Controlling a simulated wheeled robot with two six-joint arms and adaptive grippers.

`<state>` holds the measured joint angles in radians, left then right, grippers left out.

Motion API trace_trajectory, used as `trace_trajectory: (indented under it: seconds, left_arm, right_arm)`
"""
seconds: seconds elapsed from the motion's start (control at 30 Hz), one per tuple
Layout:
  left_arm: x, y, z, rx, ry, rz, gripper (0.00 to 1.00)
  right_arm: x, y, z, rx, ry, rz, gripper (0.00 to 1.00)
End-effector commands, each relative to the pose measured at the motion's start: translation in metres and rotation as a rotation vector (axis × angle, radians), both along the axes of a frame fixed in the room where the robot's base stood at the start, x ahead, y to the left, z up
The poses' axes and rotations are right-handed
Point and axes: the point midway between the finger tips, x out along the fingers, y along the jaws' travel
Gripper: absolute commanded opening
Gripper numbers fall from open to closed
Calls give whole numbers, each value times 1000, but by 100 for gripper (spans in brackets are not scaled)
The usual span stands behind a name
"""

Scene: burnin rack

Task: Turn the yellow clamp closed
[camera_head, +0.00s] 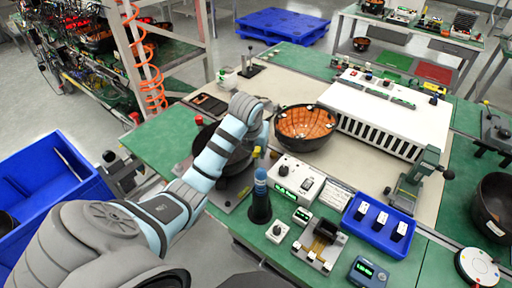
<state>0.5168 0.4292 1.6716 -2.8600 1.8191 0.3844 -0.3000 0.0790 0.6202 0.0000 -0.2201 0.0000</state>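The yellow clamp (256,152) shows as a small yellow piece at the right edge of a round black fixture (234,187), which sits on a grey plate near the front edge of the bench. My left arm reaches in from the lower left and its wrist bends down over this fixture. My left gripper (258,138) is at the clamp, just above it, mostly hidden by the wrist and dark against the fixture. I cannot tell whether it touches the clamp or how its fingers stand. The angle of the clamp is also unclear. My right gripper is out of view.
A black bowl with an orange inside (306,124) stands right of my wrist. A dark cone (260,204), a white control box (294,180) and a blue tray (378,225) stand at the front. A long white slotted unit (385,115) lies behind. A blue bin (50,185) is at left.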

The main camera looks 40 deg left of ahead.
Motion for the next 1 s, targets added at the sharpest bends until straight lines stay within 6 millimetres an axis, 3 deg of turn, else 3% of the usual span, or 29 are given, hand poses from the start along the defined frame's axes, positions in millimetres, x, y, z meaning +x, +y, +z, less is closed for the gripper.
trace_trajectory:
  seconds: [0.1, 0.47, 0.57, 0.87, 0.9, 1.0]
  left_arm:
    - [0, 0, 0, 0, 0, 0, 44]
    - [0, 2, -2, 3, 0, -68, 44]
    - [-1, 5, -5, 6, 0, -238, 44]
    - [2, 9, -8, -2, -7, -1058, 44]
    - [-3, 12, 11, 2, -5, -1057, 44]
    - [-12, 19, 43, 5, -4, -1054, 44]
  right_arm:
    - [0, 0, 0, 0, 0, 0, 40]
    - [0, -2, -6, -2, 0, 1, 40]
    - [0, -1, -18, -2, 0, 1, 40]
    - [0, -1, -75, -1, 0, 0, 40]
    - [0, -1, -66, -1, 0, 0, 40]
    - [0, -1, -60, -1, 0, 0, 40]
